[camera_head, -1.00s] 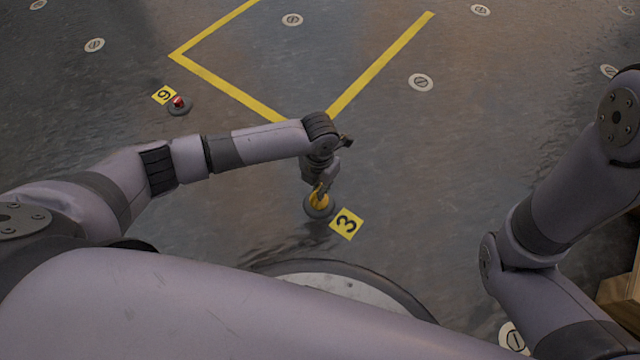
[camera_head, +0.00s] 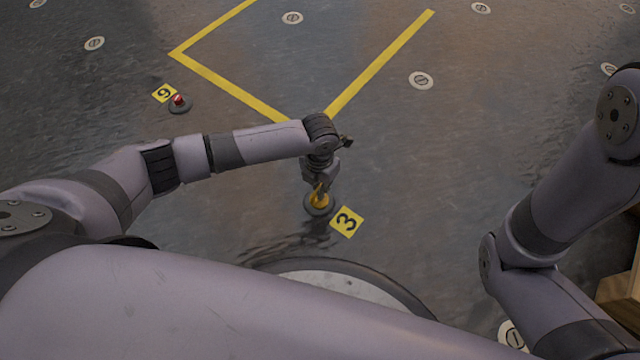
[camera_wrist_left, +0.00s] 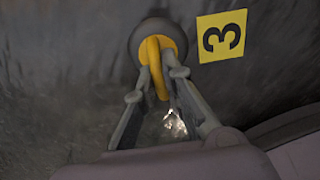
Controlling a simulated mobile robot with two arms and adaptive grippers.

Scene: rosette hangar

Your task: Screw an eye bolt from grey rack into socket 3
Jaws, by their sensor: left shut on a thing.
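A yellow eye bolt (camera_head: 319,199) stands upright at socket 3 (camera_head: 309,212), a round grey floor fitting beside the yellow label "3" (camera_head: 346,222). My left gripper (camera_head: 320,187) points down from above and is shut on the eye bolt's ring. In the left wrist view the eye bolt (camera_wrist_left: 155,60) sits over the dark round socket (camera_wrist_left: 136,40), with the fingers (camera_wrist_left: 158,80) on either side of its ring. The thread is hidden, so I cannot tell how deep it sits. My right gripper is out of view; only my right arm shows.
A socket with a red piece (camera_head: 179,101) is at the upper left beside a yellow label "9 or 6" (camera_head: 164,93). Yellow floor lines (camera_head: 380,64) and several white round floor discs (camera_head: 421,81) lie beyond. A wooden box (camera_head: 622,295) is at the right edge. Floor around socket 3 is clear.

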